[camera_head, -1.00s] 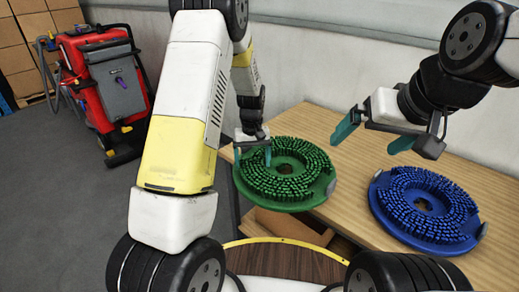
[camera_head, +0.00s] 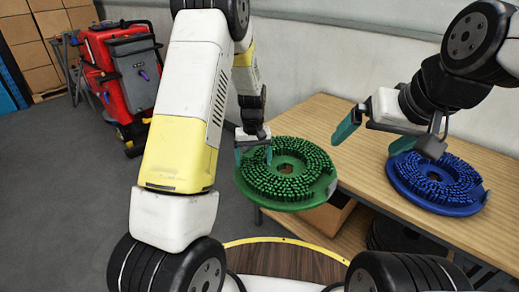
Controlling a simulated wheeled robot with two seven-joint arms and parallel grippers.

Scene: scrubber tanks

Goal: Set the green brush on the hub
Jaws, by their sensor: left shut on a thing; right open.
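The green brush (camera_head: 300,176) is a round disc with green bristles facing up and a hole in its middle. My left gripper (camera_head: 254,157) is shut on its left rim. The brush is held roughly level, in front of the table's left edge. My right gripper (camera_head: 372,137) is open and empty above the table, to the left of the blue brush (camera_head: 437,181), partly covering that brush's far edge in the picture. The hub is not clearly seen; the red scrubber machine (camera_head: 117,70) stands at the back left.
The blue brush lies bristles up on the wooden table (camera_head: 320,117). Under the table is a shelf with a dark round object (camera_head: 400,236). Cardboard boxes (camera_head: 52,47) are stacked at the far left. The grey floor (camera_head: 60,190) at left is clear.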

